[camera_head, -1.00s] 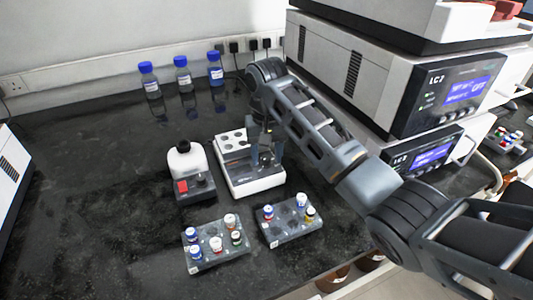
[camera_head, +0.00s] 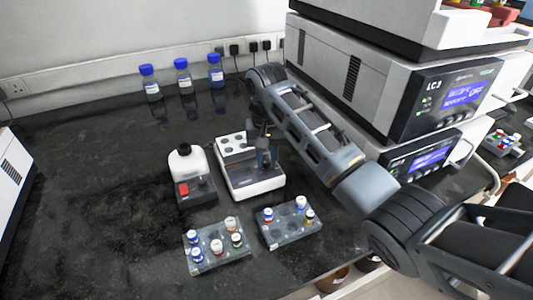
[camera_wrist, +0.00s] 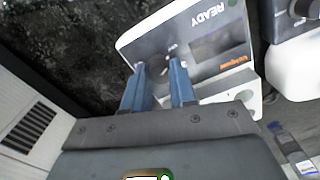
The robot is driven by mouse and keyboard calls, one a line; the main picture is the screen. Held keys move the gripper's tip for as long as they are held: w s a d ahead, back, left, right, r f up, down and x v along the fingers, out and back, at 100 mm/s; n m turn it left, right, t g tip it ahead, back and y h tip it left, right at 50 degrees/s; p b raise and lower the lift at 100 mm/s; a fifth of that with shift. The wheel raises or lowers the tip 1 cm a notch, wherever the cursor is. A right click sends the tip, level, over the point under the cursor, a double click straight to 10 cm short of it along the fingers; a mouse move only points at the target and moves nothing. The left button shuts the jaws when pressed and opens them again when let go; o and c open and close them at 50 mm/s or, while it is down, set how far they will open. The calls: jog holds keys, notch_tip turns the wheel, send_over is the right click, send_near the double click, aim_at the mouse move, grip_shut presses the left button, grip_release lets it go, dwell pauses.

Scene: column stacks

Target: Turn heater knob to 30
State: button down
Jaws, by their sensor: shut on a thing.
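The heater is a white box with a dark front panel (camera_head: 240,173) and a block with round wells on its far part. It also shows in the wrist view, with its panel (camera_wrist: 205,45) upside down, the word READY and a small dark display. My gripper (camera_head: 268,163) points down over the right part of the panel. In the wrist view its two blue fingers (camera_wrist: 158,72) stand on either side of the dial area and are shut on the heater knob. The knob is mostly hidden by the fingers, and I cannot read its setting.
A white-and-grey device with a red switch (camera_head: 183,190) stands close left of the heater. Two vial racks (camera_head: 216,256) (camera_head: 290,232) lie in front. Three blue-capped bottles (camera_head: 182,80) stand at the back. Stacked LC instruments (camera_head: 440,95) stand right.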

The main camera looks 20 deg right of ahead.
aim_at(266, 160)
jog(key=m+p, duration=0.2)
jog(key=p, duration=0.1)
jog(key=shift+r, duration=0.35)
jog(key=m+p, duration=0.4)
jog(key=m, duration=0.1)
jog(key=m+p, duration=0.1)
jog(key=m, duration=0.1)
jog(key=m+p, duration=0.1)
jog(key=m, duration=0.1)
jog(key=shift+w+f+p, duration=0.1)
jog(key=shift+f+p, duration=0.2)
jog(key=c, duration=0.9)
grip_release()
notch_tip(266, 160, up, 8)
jog(key=shift+f+b, duration=0.1)
jog(key=shift+b, duration=0.2)
